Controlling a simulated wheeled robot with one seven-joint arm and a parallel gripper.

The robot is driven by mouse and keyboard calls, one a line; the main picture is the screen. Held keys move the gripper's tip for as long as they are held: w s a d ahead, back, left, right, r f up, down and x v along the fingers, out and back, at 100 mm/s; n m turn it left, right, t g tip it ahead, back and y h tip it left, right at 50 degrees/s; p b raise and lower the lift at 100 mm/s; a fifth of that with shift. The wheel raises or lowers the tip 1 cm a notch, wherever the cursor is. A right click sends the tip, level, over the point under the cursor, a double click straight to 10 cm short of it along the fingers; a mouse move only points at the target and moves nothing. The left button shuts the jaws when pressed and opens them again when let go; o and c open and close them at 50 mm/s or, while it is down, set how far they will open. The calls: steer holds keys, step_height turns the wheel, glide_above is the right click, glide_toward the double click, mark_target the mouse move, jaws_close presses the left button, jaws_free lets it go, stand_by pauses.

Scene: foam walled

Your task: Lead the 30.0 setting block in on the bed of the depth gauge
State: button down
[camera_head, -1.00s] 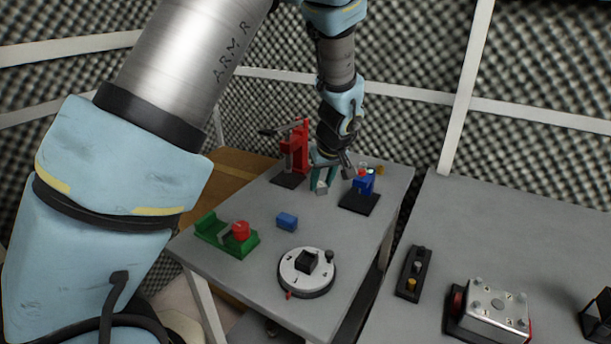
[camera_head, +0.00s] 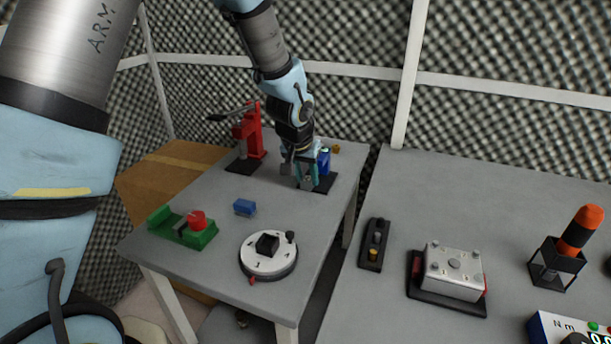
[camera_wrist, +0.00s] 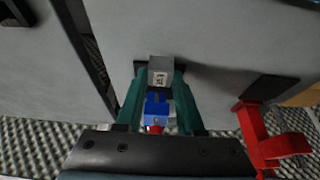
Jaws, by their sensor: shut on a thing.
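My gripper (camera_head: 307,184) has teal fingers and is shut on the small grey setting block. The block (camera_wrist: 160,66) shows between the fingertips in the wrist view, with a marked label on its face. The depth gauge (camera_head: 324,160) is blue on a black base (camera_head: 326,189), and my gripper is in front of it and partly hides it. In the wrist view the blue gauge body (camera_wrist: 159,108) lies between my fingers, close to the block. I cannot tell whether the block touches the bed.
A red press (camera_head: 252,135) stands left of my gripper. A blue block (camera_head: 245,207), a green fixture with a red knob (camera_head: 201,236) and a round white dial (camera_head: 268,257) are nearer on the table. A second table with several devices is to the right.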

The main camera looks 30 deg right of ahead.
mark_target(309, 177)
steer(key=shift+f, duration=0.15)
steer(key=shift+w+d+f+b, duration=0.3)
steer(key=shift+d+f+b, duration=0.1)
steer(key=shift+f+b, duration=0.2)
steer(key=shift+w+d+f+b, duration=0.35)
steer(key=shift+f+b, duration=0.1)
steer(key=shift+f, duration=0.2)
steer(key=shift+w+d+p, duration=0.25)
steer(key=shift+w+d, duration=0.4)
steer(key=shift+d, duration=0.2)
steer(key=shift+w+d+p, duration=0.2)
steer(key=shift+w+d, duration=0.4)
steer(key=shift+d, duration=0.2)
steer(key=shift+w+d+r, duration=0.25)
steer(key=shift+w+d, duration=0.05)
steer(key=shift+d, duration=0.05)
steer(key=c, duration=0.5)
jaws_free()
steer(key=shift+r, duration=0.1)
steer(key=shift+o, duration=0.3)
steer(key=shift+r, duration=0.25)
steer(key=v, duration=0.3)
steer(key=b+v, duration=0.1)
steer(key=v, duration=0.2)
steer(key=a+b+v, duration=0.1)
steer(key=v, duration=0.3)
steer(key=shift+s+f, duration=0.3)
steer(key=shift+s, duration=0.1)
